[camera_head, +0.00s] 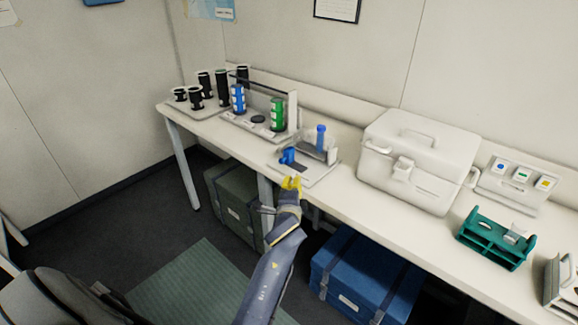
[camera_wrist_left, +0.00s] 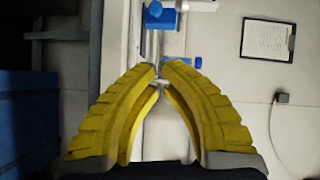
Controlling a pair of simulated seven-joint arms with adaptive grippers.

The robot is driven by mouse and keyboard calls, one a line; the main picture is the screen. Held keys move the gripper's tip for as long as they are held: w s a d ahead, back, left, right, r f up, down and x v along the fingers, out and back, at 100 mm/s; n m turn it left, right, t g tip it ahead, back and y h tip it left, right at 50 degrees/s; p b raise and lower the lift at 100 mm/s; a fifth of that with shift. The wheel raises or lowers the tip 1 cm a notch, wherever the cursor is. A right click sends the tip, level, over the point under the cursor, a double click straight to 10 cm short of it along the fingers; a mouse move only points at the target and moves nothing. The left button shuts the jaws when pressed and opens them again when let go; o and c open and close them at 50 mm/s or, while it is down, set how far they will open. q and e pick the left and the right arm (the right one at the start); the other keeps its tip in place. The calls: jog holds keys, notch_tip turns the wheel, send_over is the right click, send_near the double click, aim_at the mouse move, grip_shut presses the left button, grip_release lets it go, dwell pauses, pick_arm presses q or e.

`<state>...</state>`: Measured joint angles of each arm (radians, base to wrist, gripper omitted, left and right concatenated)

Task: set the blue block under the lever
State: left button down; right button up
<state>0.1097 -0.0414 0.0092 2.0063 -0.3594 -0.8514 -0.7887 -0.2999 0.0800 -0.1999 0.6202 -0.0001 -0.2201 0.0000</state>
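A small blue piece (camera_head: 287,156), which may be the blue block, sits on a pale base plate (camera_head: 318,177); its exact shape is too small to tell. A blue upright cylinder (camera_head: 320,137) stands behind it to the right. No part is clearly recognisable as the lever. My left gripper (camera_head: 291,183) is at the table's front edge, just short of the plate. In the left wrist view its yellow fingers (camera_wrist_left: 161,70) lean together with a narrow gap at the tips and hold nothing visible. Blue parts (camera_wrist_left: 156,10) show beyond them. My right gripper is not in view.
A rack (camera_head: 240,129) with a blue and a green labelled bottle stands left of the plate, under a dark bar. Several black canisters (camera_head: 222,88) stand further left. A white cooler box (camera_head: 415,160) is close on the right, then a green rack (camera_head: 496,238).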

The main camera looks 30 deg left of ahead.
pick_arm(q)
send_near(286, 159)
jog(key=w+d, duration=0.2)
jog(key=w, duration=0.2)
jog(key=shift+w+d, duration=0.3)
jog(key=shift+d, duration=0.1)
jog(key=shift+w+a+f, duration=0.1)
jog(key=shift+w+a, duration=0.1)
jog(key=shift+a, duration=0.25)
jog(key=shift+w+a+f, duration=0.1)
jog(key=shift+w+a, duration=0.05)
jog(key=shift+a, duration=0.35)
jog(key=shift+w+a+f, duration=0.15)
jog(key=shift+w+a, duration=0.25)
jog(key=shift+a, duration=0.45)
jog(key=shift+w+a, duration=0.3)
jog(key=shift+a, duration=0.75)
